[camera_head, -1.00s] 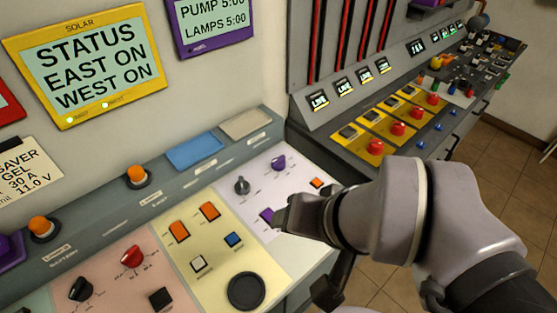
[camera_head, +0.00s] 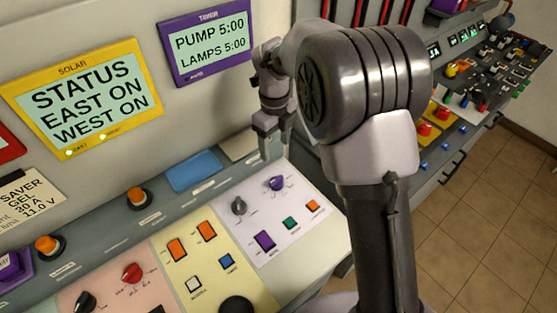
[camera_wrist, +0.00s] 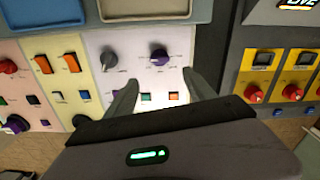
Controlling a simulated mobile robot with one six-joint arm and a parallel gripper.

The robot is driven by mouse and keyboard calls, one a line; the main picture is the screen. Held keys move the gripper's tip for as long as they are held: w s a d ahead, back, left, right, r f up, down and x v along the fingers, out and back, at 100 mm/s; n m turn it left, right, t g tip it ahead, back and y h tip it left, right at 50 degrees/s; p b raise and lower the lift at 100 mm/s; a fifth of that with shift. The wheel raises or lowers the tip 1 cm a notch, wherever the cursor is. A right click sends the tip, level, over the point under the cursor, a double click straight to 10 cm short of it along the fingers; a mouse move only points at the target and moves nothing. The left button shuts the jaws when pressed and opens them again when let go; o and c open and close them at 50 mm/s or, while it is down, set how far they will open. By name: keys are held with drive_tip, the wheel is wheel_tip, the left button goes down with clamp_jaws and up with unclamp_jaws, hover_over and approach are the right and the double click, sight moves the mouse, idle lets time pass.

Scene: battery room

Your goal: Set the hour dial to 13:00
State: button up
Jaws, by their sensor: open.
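The pale lilac timer section (camera_head: 262,222) of the sloped console has a grey dial (camera_head: 239,205) on the left and a purple dial (camera_head: 277,183) on the right. Both also show in the wrist view, the grey dial (camera_wrist: 108,59) and the purple dial (camera_wrist: 160,56). Their labels are too small to read, so I cannot tell which is the hour dial. My gripper (camera_head: 276,150) is open and empty, pointing down above the purple dial, apart from it. In the wrist view, the purple dial lies between and just beyond the fingertips of my gripper (camera_wrist: 160,78).
Below the dials are a purple switch (camera_head: 265,240), a green button (camera_head: 289,223) and an orange button (camera_head: 313,206). A timer display (camera_head: 208,42) reading PUMP 5:00, LAMPS 5:00 hangs on the wall behind. A yellow solar display (camera_head: 83,95) is left of it.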

sight(275, 178)
wheel_tip(275, 178, down, 16)
drive_tip(key=b, duration=0.3)
drive_tip(key=shift+r, duration=0.1)
drive_tip(key=c, duration=1.2)
